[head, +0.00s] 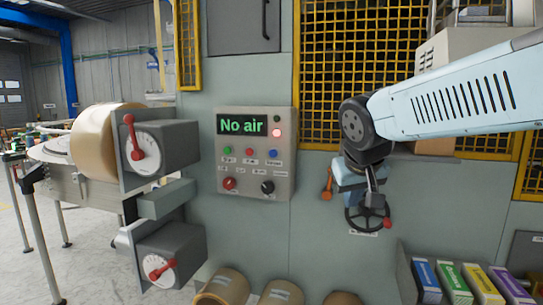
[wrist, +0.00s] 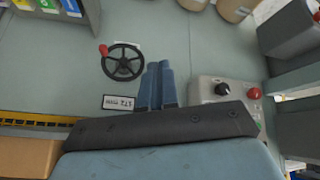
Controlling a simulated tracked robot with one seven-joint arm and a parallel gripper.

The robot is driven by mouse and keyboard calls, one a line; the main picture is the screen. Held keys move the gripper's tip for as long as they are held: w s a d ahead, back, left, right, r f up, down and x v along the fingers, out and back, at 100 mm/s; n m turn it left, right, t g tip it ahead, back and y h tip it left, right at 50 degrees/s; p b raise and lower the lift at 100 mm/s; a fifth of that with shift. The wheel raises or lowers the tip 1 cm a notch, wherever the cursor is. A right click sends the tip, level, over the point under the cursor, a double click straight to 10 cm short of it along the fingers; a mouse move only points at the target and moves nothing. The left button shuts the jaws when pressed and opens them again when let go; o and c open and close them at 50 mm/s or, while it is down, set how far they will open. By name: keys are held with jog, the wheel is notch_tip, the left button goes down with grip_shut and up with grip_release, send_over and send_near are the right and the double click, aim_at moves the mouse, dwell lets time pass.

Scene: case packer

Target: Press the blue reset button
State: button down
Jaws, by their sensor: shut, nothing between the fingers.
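The blue reset button (head: 273,153) is a small round button at the right end of a row of three on the grey control panel (head: 243,165). A green button (head: 228,150) and a red button (head: 249,152) sit left of it. The display reads "No air". My gripper (head: 376,200) is to the right of the panel, in front of the handwheel, and apart from the button. In the wrist view its blue fingers (wrist: 157,85) are together and empty. The panel (wrist: 236,104) shows there at the right, partly hidden by my gripper body; the blue button is not visible.
The black handwheel (head: 354,222) with a red knob is below the panel's right side. A red knob (head: 229,183) and a black knob (head: 267,187) sit under the buttons. Grey boxes with red levers (head: 160,148) project at left. Coloured cartons (head: 455,283) stand lower right.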

aim_at(271, 154)
jog(key=w+a+r+n+t, duration=0.1)
jog(key=w+a, duration=0.7)
jog(key=a, duration=0.1)
jog(key=w+a+r+n+t, duration=0.1)
jog(key=w+a+r, duration=0.1)
jog(key=w+a, duration=0.6)
jog(key=shift+w+a+r+n+t+y, duration=0.3)
jog(key=shift+w+a+t+y, duration=0.1)
jog(key=shift+a, duration=0.65)
jog(key=shift+w+d, duration=0.1)
jog(key=shift+w, duration=0.05)
jog(key=shift+w+d, duration=0.5)
jog(key=shift+w, duration=0.85)
jog(key=shift+w+d, duration=0.45)
jog(key=shift+w, duration=0.85)
jog(key=shift+w+d, duration=0.5)
jog(key=shift+w, duration=0.85)
jog(key=shift+w, duration=0.1)
jog(key=shift+w+d, duration=0.15)
jog(key=shift+w, duration=0.1)
